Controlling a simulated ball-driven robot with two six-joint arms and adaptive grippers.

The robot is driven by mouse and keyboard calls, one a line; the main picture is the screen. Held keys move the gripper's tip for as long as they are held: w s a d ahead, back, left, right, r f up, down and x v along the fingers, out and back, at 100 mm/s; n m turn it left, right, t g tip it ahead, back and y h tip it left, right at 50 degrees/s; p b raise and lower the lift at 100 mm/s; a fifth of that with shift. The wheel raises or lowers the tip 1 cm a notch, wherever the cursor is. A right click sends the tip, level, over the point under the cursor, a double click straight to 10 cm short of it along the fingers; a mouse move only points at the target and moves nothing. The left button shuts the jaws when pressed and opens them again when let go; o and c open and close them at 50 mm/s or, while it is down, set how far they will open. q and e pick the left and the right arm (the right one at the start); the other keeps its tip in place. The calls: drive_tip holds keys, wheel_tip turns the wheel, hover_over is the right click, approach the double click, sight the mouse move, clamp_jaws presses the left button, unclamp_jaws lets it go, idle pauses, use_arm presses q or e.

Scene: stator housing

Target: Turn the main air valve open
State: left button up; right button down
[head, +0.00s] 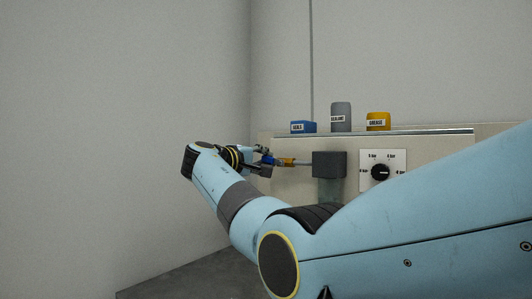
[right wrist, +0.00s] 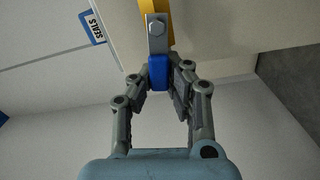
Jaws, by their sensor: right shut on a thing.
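The air valve has an orange-yellow body (head: 288,162) on a thin pipe running left from a dark grey block (head: 329,164) on the panel. Its lever ends in a blue grip (head: 268,158), partly hidden by my right gripper (head: 262,164). The right wrist view shows the blue grip (right wrist: 158,73), a grey lever plate with a bolt (right wrist: 157,30), and the yellow body behind it. My right gripper (right wrist: 159,84) is shut on the blue grip, with one finger on each side. My left gripper is not in view.
A dial with bar markings (head: 381,171) is right of the grey block. A blue box (head: 303,127), a grey container (head: 341,117) and a yellow container (head: 378,121) stand on the ledge above. My right arm covers the lower right. The left wall side is clear.

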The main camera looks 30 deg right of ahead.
drive_tip(key=shift+a+f+n, duration=0.1)
drive_tip(key=shift+f+n, duration=0.4)
drive_tip(key=shift+n, duration=0.5)
drive_tip(key=shift+f, duration=0.1)
drive_tip(key=c, duration=1.2)
unclamp_jaws()
drive_tip(key=shift+w, duration=0.15)
drive_tip(key=shift+c, duration=0.2)
drive_tip(key=v, duration=1.2)
